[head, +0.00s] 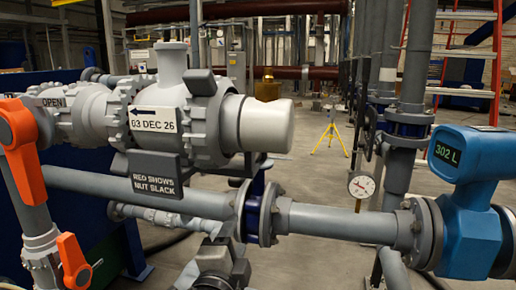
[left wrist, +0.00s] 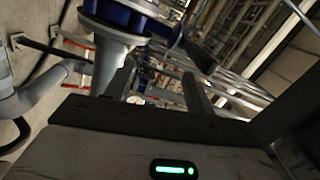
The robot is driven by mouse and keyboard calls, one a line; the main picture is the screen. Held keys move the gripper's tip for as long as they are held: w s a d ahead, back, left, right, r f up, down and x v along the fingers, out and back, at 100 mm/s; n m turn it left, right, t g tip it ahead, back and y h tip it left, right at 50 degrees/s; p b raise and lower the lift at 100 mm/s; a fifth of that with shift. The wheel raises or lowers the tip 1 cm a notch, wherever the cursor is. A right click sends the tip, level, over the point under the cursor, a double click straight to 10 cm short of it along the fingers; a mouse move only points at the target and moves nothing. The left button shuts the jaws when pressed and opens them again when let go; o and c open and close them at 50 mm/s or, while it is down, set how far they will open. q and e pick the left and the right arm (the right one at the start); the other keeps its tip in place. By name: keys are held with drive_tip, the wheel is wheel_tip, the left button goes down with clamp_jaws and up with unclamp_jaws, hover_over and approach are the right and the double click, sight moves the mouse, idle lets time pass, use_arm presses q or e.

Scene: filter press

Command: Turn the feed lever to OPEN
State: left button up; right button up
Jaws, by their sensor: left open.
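A second, smaller orange handle (head: 73,262) sits on a lower valve. My left gripper seems to be the grey and dark shape (head: 222,262) at the bottom centre of the head view, to the right of both handles and apart from them. In the left wrist view its dark body with a green light fills the lower part. It is open, and I see nothing held. My right gripper is not in view.
A grey pump (head: 185,110) with a date tag and a white end cap (head: 265,123) stands above a horizontal pipe (head: 335,222). A blue meter reading 302 L (head: 468,205) and a pressure gauge (head: 361,186) are at right. Open floor lies behind.

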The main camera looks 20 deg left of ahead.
use_arm(q)
drive_tip(key=r, duration=0.2)
drive_tip(key=r+t+y, duration=0.1)
drive_tip(key=r, duration=0.1)
drive_tip(key=w+r+m+y, duration=0.1)
drive_tip(key=r, duration=0.2)
drive_tip(key=shift+w+a+t, duration=0.1)
drive_tip(key=shift+a+t, duration=0.2)
drive_tip(key=shift+a, duration=0.1)
drive_tip(key=x, duration=0.8)
drive_tip(key=shift+w+a+r, duration=0.1)
drive_tip(key=shift+w, duration=0.3)
drive_tip(key=shift+c, duration=0.3)
